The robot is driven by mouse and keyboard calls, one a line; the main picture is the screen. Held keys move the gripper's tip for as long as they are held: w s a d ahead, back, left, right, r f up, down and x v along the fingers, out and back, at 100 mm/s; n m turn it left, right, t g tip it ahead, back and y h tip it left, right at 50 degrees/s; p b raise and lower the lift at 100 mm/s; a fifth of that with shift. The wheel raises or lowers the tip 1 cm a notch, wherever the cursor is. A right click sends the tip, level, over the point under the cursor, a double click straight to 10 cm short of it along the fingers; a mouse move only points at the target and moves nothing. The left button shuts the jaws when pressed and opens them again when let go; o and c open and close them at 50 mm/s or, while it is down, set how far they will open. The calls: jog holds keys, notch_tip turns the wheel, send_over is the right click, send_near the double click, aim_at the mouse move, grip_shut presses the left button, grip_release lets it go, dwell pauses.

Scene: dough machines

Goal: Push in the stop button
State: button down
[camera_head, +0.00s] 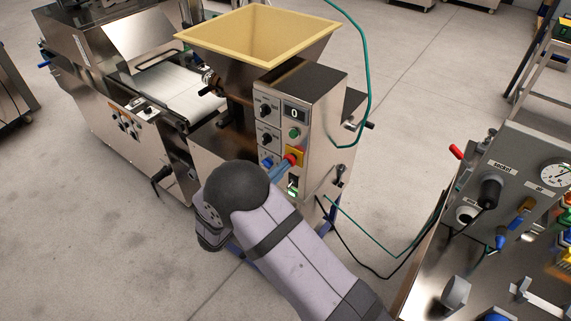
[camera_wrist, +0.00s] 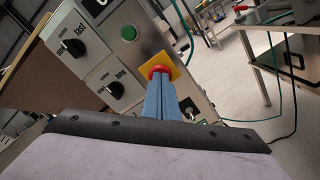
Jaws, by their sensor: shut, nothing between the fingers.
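The red stop button (camera_head: 290,159) sits on a yellow square plate (camera_head: 296,153) on the front panel of the steel dough machine (camera_head: 318,100). In the wrist view the red button (camera_wrist: 158,71) shows on its yellow plate (camera_wrist: 169,63), just beyond my fingertips. My gripper (camera_head: 286,163) is shut and empty, with its blue fingers together. The fingertips are at the button's face and cover part of it. They appear to touch it, but I cannot tell how far in the button is.
A green button (camera_head: 294,133), a display showing 0 (camera_head: 294,114) and black knobs (camera_head: 265,111) are close by on the panel. A yellow-rimmed hopper (camera_head: 262,33) stands above. A control bench (camera_head: 510,180) is at the right. Green and black cables run between.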

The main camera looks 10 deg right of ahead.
jog(key=shift+r, duration=0.1)
dwell(0.4)
jog(key=shift+v, duration=2.4)
jog(key=b+v, duration=0.3)
jog(key=v, duration=0.4)
jog(key=shift+s+a, duration=0.15)
